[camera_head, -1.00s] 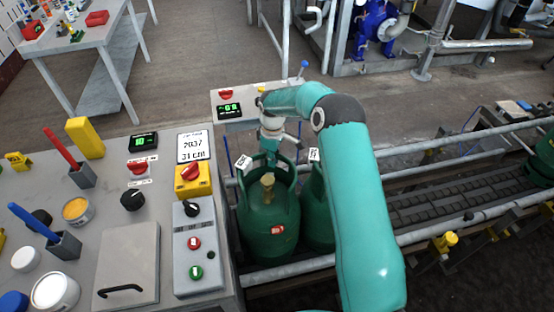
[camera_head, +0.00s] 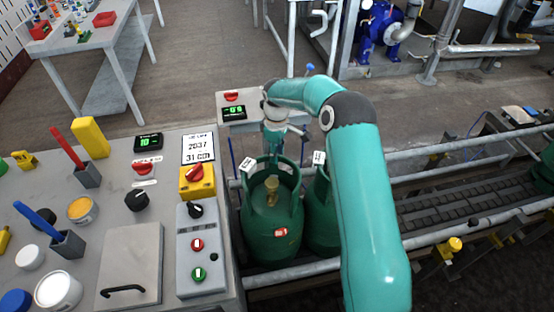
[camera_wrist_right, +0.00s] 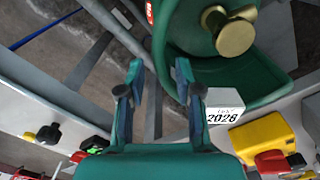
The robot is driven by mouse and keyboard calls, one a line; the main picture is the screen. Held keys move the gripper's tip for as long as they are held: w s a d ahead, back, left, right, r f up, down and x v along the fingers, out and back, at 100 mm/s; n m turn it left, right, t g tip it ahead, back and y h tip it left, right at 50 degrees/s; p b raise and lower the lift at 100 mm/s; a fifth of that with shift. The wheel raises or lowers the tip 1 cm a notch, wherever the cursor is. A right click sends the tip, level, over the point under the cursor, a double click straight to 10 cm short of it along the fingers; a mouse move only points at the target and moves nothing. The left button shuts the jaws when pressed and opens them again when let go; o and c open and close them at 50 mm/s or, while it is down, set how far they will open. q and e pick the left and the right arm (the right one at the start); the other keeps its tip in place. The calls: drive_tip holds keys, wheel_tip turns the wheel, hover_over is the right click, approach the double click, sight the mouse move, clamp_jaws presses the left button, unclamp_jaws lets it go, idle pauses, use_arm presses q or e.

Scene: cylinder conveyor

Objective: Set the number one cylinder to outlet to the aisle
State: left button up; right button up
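A green gas cylinder (camera_head: 270,222) with a brass valve (camera_head: 272,188), a collar, a white tag and a red label stands upright at the left end of the conveyor. A second green cylinder (camera_head: 319,215) stands close to its right, partly hidden by my right arm. I cannot tell which is number one. My right gripper (camera_head: 275,150) is at the far side of the first cylinder's collar, its fingertips hidden there. My left gripper is out of view.
A control bench (camera_head: 118,190) with knobs, buttons, cups and a white display board (camera_head: 198,147) is at left. A rear panel (camera_head: 232,98) has a red knob and green display. The conveyor (camera_head: 450,200) runs right between rails (camera_head: 440,240), with another cylinder (camera_head: 546,165) at the far right.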

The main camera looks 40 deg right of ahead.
wheel_tip(320, 180, up, 8)
drive_tip(key=shift+f, duration=0.1)
